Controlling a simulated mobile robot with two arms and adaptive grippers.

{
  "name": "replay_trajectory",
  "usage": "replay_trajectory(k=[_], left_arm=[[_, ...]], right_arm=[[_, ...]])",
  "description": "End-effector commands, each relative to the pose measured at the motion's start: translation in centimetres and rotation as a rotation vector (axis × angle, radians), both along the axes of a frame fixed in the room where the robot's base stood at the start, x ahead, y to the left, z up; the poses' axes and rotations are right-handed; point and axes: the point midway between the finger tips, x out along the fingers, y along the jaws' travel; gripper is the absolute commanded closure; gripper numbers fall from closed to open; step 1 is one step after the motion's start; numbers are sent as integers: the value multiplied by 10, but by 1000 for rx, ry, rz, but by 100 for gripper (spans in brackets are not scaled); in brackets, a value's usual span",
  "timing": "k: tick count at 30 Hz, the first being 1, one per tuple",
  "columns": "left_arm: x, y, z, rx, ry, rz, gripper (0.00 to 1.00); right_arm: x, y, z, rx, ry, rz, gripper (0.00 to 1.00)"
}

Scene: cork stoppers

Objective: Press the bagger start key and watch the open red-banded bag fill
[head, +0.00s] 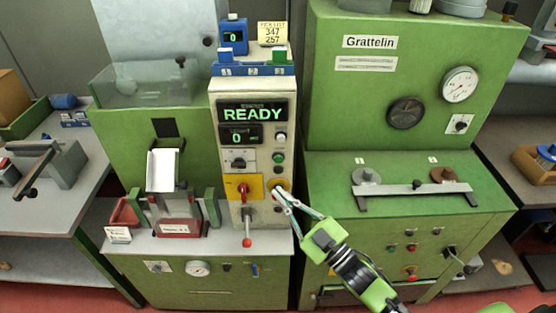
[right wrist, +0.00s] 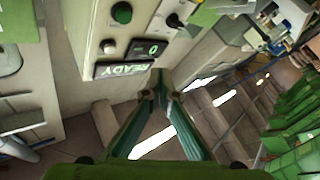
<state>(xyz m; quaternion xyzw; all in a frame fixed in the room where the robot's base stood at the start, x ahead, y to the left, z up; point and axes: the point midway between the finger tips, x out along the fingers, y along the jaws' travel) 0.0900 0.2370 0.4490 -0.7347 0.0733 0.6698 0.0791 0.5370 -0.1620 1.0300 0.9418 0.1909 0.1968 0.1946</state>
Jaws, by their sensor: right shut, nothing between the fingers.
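The bagger's pale control panel (head: 228,149) shows READY on its display (head: 252,113) and 0 on the smaller one below. A green key (head: 278,157) is on its right side, under a white button (head: 281,137). The green key also shows in the right wrist view (right wrist: 121,13). My right gripper (head: 277,191) is shut and empty at the panel's lower right, below the green key in the picture. Whether it touches the panel is unclear. A red-banded item (head: 180,228) with a pale label stands between green posts under the white chute (head: 163,170); its inside is hard to see. My left gripper is out of view.
A red switch on a yellow plate (head: 256,183) and a red-tipped lever (head: 247,241) are close to my right gripper. A red tray (head: 124,212) lies left of the posts. The green Grattelin machine (head: 330,100) stands on the right.

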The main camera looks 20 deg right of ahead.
Motion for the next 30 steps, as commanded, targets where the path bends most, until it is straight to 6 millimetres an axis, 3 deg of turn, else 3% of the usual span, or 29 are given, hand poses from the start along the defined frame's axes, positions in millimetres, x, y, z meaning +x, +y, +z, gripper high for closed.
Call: replay_trajectory(k=[5, 21, 30], left_arm=[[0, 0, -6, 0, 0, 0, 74], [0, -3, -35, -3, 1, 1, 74], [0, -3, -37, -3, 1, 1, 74]], right_arm=[[11, -3, -2, -2, -2, 0, 100], [76, -22, -2, -1, 0, 0, 100], [85, -25, 0, 1, 1, 0, 100]])
